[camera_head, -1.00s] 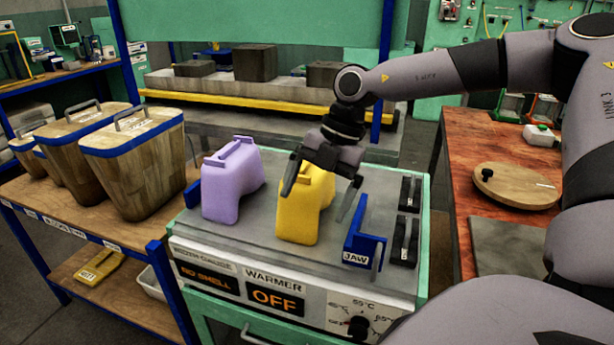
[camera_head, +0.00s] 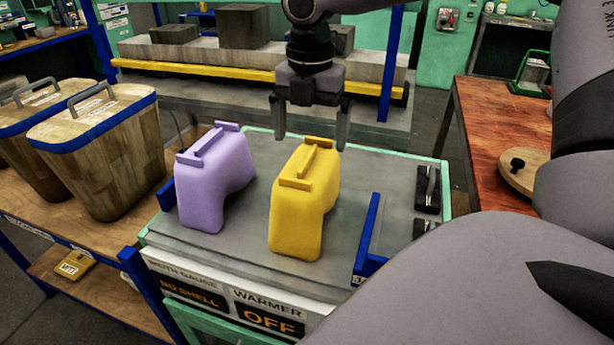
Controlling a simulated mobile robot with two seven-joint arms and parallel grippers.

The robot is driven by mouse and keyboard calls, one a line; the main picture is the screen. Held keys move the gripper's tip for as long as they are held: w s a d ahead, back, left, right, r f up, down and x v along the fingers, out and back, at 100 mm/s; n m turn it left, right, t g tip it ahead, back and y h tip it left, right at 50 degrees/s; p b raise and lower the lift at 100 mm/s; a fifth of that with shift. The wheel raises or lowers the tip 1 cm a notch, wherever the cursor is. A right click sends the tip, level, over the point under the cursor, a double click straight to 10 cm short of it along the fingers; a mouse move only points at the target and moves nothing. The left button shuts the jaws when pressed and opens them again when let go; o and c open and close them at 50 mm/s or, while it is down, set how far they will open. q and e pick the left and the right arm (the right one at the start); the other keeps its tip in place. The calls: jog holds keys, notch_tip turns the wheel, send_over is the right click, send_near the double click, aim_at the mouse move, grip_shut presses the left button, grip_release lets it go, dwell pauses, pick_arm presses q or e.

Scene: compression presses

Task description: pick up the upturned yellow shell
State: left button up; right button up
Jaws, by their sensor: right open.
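The yellow shell (camera_head: 303,205) stands upturned on the grey top of the warmer bench (camera_head: 240,255), with a ridge along its upper side. My right gripper (camera_head: 309,138) is above and slightly behind the yellow shell. Its two fingers are spread apart and point down, with nothing between them. Whether a fingertip touches the shell cannot be told. A purple shell (camera_head: 215,180) of like shape stands to the left of the yellow one, with a small gap between. My left gripper is not in view.
A blue jaw bracket (camera_head: 369,240) stands right of the yellow shell, with black-handled parts (camera_head: 427,188) beyond it. Wooden bins (camera_head: 105,150) with blue rims stand on the left shelf. A red-brown table (camera_head: 490,130) is at right. My arm hides the lower right.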

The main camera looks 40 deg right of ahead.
aim_at(310, 155)
jog(key=f, duration=0.5)
jog(key=shift+w+d+f+p, duration=0.15)
jog(key=shift+w+f+p, duration=0.05)
jog(key=shift+f+p, duration=0.2)
jog(key=shift+f, duration=0.55)
jog(key=c, duration=1.2)
jog(key=shift+r, duration=0.1)
